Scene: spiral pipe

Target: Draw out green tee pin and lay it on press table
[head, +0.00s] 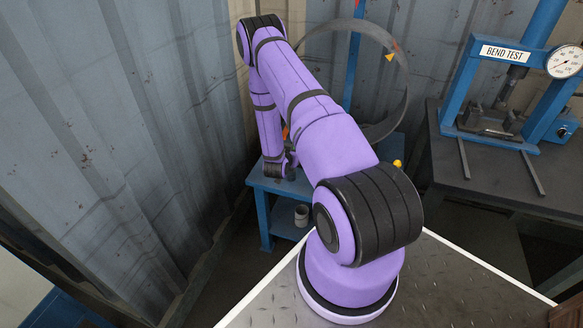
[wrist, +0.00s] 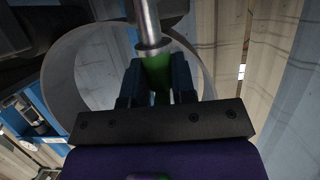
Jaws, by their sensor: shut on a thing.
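The green tee pin (wrist: 148,22) shows in the wrist view as a bright steel shaft with a green part at its lower end. My gripper (wrist: 157,80) is shut on the green part, with a dark finger on each side. The shaft runs up past the top edge of the wrist view, so its far end is hidden. I cannot tell whether it sits in anything. In the head view my arm hides the pin. The press table (head: 505,190) is the dark bench at the right, with bare top in front of the press.
A blue press (head: 545,30) marked BEND TEST stands on the press table, with a gauge (head: 565,62) and two dark bars (head: 533,175). A large metal ring (head: 403,85) stands behind my arm by a small blue table (head: 262,184). A corrugated wall (head: 110,130) is close at left.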

